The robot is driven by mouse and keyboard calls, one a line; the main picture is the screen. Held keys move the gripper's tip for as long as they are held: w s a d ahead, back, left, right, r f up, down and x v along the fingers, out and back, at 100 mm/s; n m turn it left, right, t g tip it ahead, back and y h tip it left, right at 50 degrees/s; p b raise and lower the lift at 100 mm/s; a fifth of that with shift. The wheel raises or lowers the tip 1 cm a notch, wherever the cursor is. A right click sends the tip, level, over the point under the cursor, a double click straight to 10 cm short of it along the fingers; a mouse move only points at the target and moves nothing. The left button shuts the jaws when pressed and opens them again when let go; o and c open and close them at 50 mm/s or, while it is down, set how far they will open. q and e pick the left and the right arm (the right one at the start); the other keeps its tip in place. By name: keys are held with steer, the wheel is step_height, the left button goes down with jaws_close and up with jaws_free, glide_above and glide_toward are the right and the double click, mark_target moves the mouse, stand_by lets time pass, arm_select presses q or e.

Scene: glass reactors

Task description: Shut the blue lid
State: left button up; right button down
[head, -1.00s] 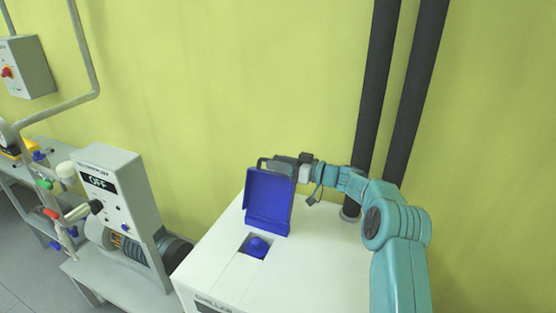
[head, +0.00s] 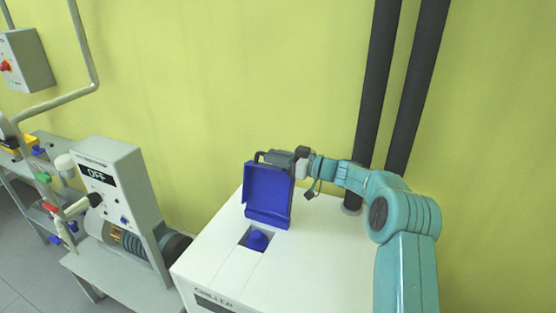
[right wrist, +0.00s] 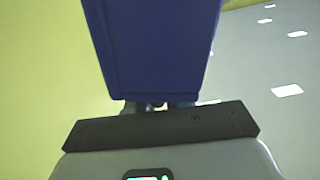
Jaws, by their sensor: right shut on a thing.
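The blue lid (head: 267,191) stands open, roughly upright, on top of the white chiller (head: 325,245). In front of it is a square opening with a blue cap (head: 257,240) inside. My right gripper (head: 262,156) is at the lid's upper edge, partly hidden behind it, and is shut on the lid. In the right wrist view the lid (right wrist: 152,45) fills the upper middle, and the fingers (right wrist: 155,105) meet its near edge. My left gripper is not in view.
A grey device with an OFF display (head: 97,175) stands left of the chiller. Two dark vertical pipes (head: 390,90) rise behind the chiller against the yellow-green wall. The chiller top right of the lid is clear.

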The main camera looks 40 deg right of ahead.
steer(key=s+a+n+b, duration=0.4)
steer(key=a+n+b, duration=0.1)
steer(key=a+b, duration=0.3)
steer(key=shift+s+a+f+n+b, duration=0.15)
steer(key=shift+a+f+n+b, duration=0.05)
steer(key=shift+f+n+b, duration=0.2)
steer(key=c, duration=1.1)
jaws_free()
steer(key=b+v, duration=0.2)
steer(key=v, duration=1.4)
steer(key=shift+s, duration=0.15)
